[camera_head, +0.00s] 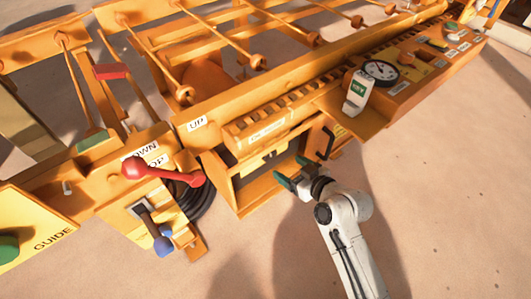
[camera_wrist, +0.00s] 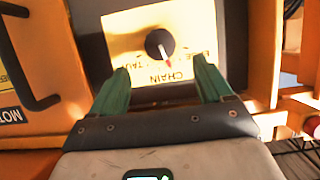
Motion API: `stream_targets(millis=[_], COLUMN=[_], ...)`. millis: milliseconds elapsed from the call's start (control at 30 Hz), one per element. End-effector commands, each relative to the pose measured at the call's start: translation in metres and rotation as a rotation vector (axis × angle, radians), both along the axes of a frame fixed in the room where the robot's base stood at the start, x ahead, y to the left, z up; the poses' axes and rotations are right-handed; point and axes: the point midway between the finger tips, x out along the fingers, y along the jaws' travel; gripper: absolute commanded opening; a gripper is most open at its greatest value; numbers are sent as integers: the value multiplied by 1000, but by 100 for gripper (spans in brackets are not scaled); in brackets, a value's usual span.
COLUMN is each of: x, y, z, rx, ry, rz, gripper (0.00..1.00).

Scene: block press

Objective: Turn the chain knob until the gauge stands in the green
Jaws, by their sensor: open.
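In the head view my gripper (camera_head: 296,182) is at the front of the orange machine, and I cannot make out the knob there. The gauge (camera_head: 381,71) is a white dial with a black rim; its needle and colours are too small to read.
A black handle (camera_head: 326,144) stands out right of my gripper; it also shows in the wrist view (camera_wrist: 35,75). A red-knobbed lever (camera_head: 165,172) and a blue-knobbed lever (camera_head: 160,240) are at left. A white device (camera_head: 358,92) stands on the shelf. The floor in front is clear.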

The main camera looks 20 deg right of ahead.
Motion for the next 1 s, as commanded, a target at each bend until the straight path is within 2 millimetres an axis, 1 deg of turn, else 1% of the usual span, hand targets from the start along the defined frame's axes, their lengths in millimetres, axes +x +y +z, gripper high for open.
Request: stream_targets(millis=[33, 300, 500, 667, 933, 967, 1000], x=[8, 51, 74, 81, 82, 82, 82], y=[3, 18, 24, 27, 27, 27, 27], z=[-5, -25, -34, -36, -36, -36, -36], rx=[1, 2, 1, 0, 0, 0, 0], ry=[-2, 0, 1, 2, 2, 2, 2], rz=[1, 1, 1, 1, 1, 1, 1], gripper=[79, 79, 79, 79, 79, 78, 74])
